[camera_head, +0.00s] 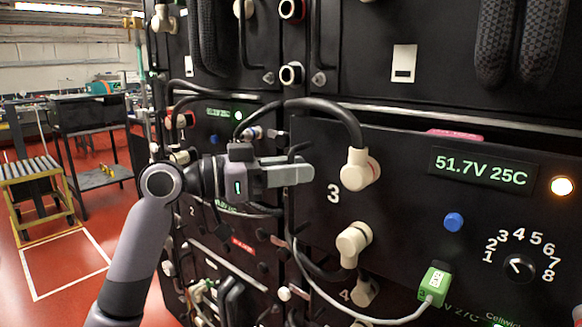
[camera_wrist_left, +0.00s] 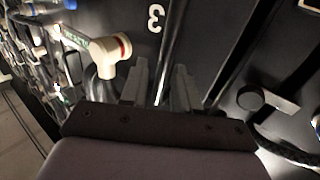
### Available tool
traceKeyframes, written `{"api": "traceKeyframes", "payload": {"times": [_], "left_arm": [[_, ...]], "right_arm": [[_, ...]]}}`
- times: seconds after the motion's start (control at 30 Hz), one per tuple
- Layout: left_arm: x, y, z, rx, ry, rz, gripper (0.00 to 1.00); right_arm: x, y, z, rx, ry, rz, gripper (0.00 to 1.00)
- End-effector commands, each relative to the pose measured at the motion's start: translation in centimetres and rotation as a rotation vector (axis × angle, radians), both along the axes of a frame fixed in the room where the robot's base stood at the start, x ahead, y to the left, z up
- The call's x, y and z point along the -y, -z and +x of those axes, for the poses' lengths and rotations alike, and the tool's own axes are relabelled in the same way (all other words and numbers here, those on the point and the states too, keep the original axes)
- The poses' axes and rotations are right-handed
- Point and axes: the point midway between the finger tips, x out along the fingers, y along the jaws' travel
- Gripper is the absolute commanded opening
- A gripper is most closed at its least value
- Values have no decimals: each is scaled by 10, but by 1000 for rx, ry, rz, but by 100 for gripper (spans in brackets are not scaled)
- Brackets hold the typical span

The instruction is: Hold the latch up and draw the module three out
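Module three (camera_head: 400,215) is a black front panel marked "3", with a green display reading 51.7V 25C. It sits in the rack, its face roughly in line with its neighbours. My left gripper (camera_head: 312,173) is in front of the panel's left edge, beside the "3". In the left wrist view its two grey fingers (camera_wrist_left: 159,88) stand apart, with only the panel face and a bright seam showing between them. A dark round pivot with a grey bar (camera_wrist_left: 268,100), perhaps a latch, lies to the right of the fingers.
A cream upper plug (camera_head: 358,170) with a thick black cable and a lower plug (camera_head: 352,243) stick out close to the gripper. A green connector (camera_head: 434,284) trails a pale cable. A dark cart (camera_head: 95,135) and yellow-edged stand (camera_head: 35,185) are at left on open red floor.

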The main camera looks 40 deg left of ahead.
Motion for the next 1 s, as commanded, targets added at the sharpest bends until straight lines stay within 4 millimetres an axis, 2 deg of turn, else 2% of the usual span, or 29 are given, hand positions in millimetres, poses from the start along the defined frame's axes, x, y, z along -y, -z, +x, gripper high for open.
{"api": "traceKeyframes", "payload": {"times": [0.13, 0.17, 0.23, 0.27, 1.0], "left_arm": [[0, 0, 0, 0, 0, 0, 31], [0, 0, 0, 0, 0, 0, 24], [0, 0, 0, 0, 0, 0, 2], [0, 0, 0, 0, 0, 0, 0], [0, 0, 0, 0, 0, 0, 0]], "right_arm": [[0, 1, 0, -1, 0, -2, 0], [0, 1, 0, -1, 0, -2, 0], [0, 1, 0, -1, -1, -2, 0], [0, 1, 0, -1, -1, -2, 0], [-1, 0, -1, 0, -9, -4, 0]]}}
